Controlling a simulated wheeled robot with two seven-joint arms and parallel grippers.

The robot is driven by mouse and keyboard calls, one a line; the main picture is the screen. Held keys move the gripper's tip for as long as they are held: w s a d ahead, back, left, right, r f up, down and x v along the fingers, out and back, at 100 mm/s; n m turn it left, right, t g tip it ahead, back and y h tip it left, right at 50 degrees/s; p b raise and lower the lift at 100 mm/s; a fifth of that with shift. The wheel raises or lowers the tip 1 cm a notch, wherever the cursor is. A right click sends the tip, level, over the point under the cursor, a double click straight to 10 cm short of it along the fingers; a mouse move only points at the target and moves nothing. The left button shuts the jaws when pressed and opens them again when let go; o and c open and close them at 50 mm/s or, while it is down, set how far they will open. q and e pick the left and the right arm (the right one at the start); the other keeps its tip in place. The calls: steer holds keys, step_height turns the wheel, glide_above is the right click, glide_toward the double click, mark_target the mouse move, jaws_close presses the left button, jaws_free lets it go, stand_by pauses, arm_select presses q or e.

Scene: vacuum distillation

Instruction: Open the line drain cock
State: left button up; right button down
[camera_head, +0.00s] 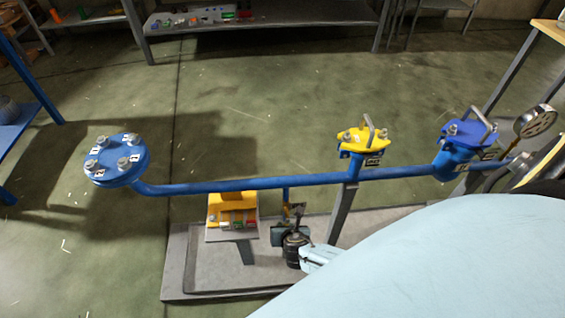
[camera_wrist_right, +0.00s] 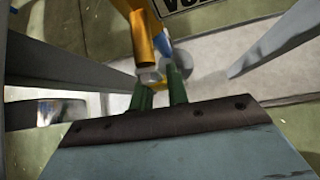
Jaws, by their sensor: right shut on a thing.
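The line drain cock hangs under the blue pipe, where a short blue stub (camera_head: 286,194) drops from it. In the right wrist view its yellow handle (camera_wrist_right: 144,38) shows close up, with a silver nut and a blue body part beside it. My right gripper (camera_head: 294,212) reaches up from below to the cock. In the right wrist view its two green fingertips (camera_wrist_right: 162,82) are at the lower end of the handle, shut on it. The exact contact is partly hidden. My left gripper is not in view.
The blue pipe (camera_head: 250,185) runs from a bolted flange (camera_head: 117,160) past a yellow valve (camera_head: 364,141) and a blue valve (camera_head: 466,135) to a gauge (camera_head: 535,121). A yellow box (camera_head: 232,200) with buttons stands close left of my gripper. A grey post (camera_head: 342,212) stands right.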

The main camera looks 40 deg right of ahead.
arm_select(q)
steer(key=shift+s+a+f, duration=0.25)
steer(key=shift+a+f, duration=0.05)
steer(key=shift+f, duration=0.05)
arm_select(e)
steer(key=shift+s+d, duration=0.1)
steer(key=shift+d, duration=0.05)
steer(key=c, duration=1.4)
jaws_free()
steer(key=shift+o, duration=0.2)
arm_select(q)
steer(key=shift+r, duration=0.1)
